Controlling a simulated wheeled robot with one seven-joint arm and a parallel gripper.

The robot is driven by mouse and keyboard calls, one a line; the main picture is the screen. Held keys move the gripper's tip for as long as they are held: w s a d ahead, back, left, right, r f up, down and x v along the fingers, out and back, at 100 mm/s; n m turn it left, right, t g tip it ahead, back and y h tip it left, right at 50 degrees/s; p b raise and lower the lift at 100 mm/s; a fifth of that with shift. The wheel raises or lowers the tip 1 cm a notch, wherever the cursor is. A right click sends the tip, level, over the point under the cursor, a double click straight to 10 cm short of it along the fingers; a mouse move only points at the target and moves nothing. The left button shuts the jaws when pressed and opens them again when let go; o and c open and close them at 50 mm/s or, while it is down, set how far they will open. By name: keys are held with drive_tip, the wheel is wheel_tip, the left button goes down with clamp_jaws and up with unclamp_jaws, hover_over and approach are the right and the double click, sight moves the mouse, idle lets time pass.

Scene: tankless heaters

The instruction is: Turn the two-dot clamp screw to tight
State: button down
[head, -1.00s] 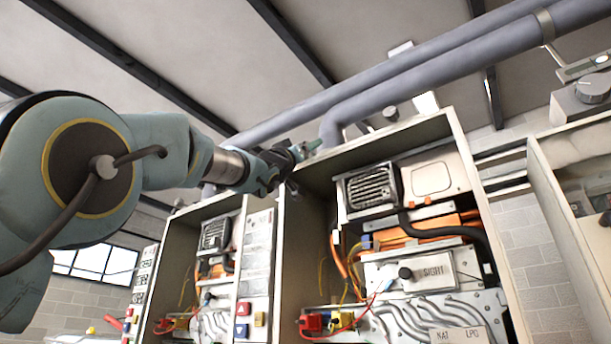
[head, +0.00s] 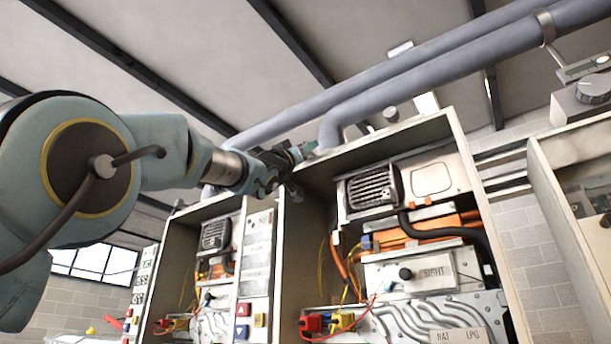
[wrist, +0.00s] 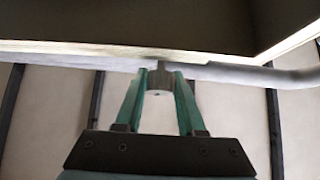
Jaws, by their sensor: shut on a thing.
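My gripper (head: 306,148) is at the upper left corner of the large open heater cabinet (head: 282,240), beside the grey pipe. In the wrist view its two teal fingers (wrist: 160,82) are closed on a small grey cylindrical screw head (wrist: 159,81) just beyond the cabinet's edge. The screw's dot marks are not visible, so I cannot tell which clamp screw it is. In the head view my fingers hide it. Another round grey knob (head: 390,114) shows above the cabinet, farther right.
Grey pipes (head: 420,75) run above the cabinets. A smaller open heater (head: 213,235) stands at left, and another cabinet (head: 545,190) at right. A dial (head: 594,88) sits at the upper right. The large cabinet holds loose wires, a SIGHT plate (head: 434,273) and colored connectors.

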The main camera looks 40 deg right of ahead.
drive_tip(key=shift+r+m+g, duration=0.15)
drive_tip(key=shift+m+g, duration=0.15)
drive_tip(key=shift+g, duration=0.2)
drive_tip(key=m+g+p, duration=0.4)
drive_tip(key=m+g, duration=0.3)
drive_tip(key=m, duration=0.1)
drive_tip(key=shift+w+r, duration=0.1)
drive_tip(key=shift+w, duration=0.05)
drive_tip(key=m+g+y+p, duration=0.1)
drive_tip(key=m+g+p, duration=0.1)
drive_tip(key=m+g, duration=0.2)
drive_tip(key=shift+m, duration=0.3)
drive_tip(key=shift+m+g+y+p, duration=1.15)
drive_tip(key=shift+m+g, duration=0.25)
drive_tip(key=shift+m, duration=0.5)
drive_tip(key=shift+f+m+y, duration=0.2)
drive_tip(key=shift+m+y, duration=0.15)
drive_tip(key=shift+m, duration=0.05)
drive_tip(key=c, duration=0.5)
unclamp_jaws()
drive_tip(key=shift+f, duration=0.1)
